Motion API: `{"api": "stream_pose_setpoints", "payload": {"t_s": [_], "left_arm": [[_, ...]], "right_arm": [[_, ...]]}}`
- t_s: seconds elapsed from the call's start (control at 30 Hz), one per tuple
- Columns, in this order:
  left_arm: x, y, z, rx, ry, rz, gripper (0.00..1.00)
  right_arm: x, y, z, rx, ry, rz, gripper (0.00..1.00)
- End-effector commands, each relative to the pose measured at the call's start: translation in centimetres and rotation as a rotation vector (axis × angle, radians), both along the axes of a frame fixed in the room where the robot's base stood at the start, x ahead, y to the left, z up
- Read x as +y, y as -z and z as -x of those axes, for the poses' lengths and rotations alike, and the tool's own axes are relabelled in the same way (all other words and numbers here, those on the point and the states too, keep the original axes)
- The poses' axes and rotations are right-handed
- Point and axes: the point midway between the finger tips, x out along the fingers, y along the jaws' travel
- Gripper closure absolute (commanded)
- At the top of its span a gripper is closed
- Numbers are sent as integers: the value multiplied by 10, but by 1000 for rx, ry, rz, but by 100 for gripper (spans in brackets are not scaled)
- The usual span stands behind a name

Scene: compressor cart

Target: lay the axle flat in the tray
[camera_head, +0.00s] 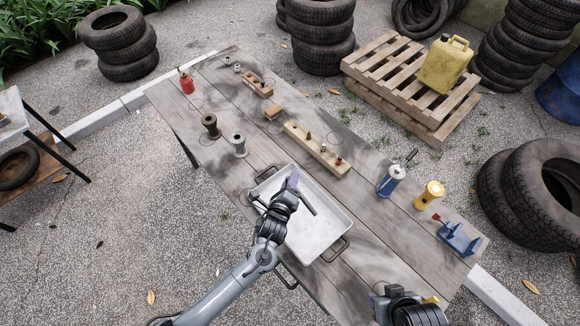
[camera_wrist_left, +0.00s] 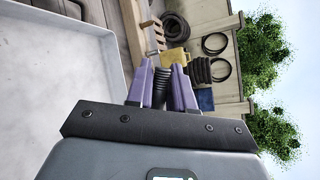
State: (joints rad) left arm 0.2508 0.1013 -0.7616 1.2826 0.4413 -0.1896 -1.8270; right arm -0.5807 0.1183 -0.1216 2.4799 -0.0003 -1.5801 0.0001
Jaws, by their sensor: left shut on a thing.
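The axle (camera_head: 308,201) is a thin dark rod over the white tray (camera_head: 318,236) in the head view. Its visible part slants down to the right from the purple fingers of my left gripper (camera_head: 291,181). That gripper is shut on the axle above the far part of the tray. I cannot tell whether the axle touches the tray floor. In the left wrist view the purple fingers (camera_wrist_left: 162,88) show beside the pale tray wall (camera_wrist_left: 108,60), with the grip itself unclear. My right gripper (camera_head: 400,303) is at the bottom edge, its jaws unclear.
A wooden block with pegs (camera_head: 316,150) stands beyond the tray. A blue can (camera_head: 390,180), a yellow lamp-like item (camera_head: 429,194) and a blue vise-like holder (camera_head: 459,238) are to the right. Two spools (camera_head: 211,126) (camera_head: 239,146) stand left of the tray. Dark handles (camera_head: 335,249) stick out from the tray.

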Motion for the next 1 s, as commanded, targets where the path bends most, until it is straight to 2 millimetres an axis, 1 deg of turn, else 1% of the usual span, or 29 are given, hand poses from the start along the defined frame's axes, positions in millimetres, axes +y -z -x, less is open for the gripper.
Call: {"api": "stream_pose_setpoints", "payload": {"t_s": [0.07,0.37,0.57,0.87,1.0], "left_arm": [[-1,6,3,-15,1,-12,100],[-1,17,3,-28,1,-26,100],[-1,33,3,-27,0,-25,100],[-1,61,3,-27,0,-24,100],[-1,72,3,-28,1,-26,100]], "right_arm": [[0,3,0,0,0,0,53],[0,14,0,0,0,1,53],[-1,30,0,0,1,2,53],[-2,60,0,-1,-1,4,53],[-2,66,0,0,-1,5,53]]}}
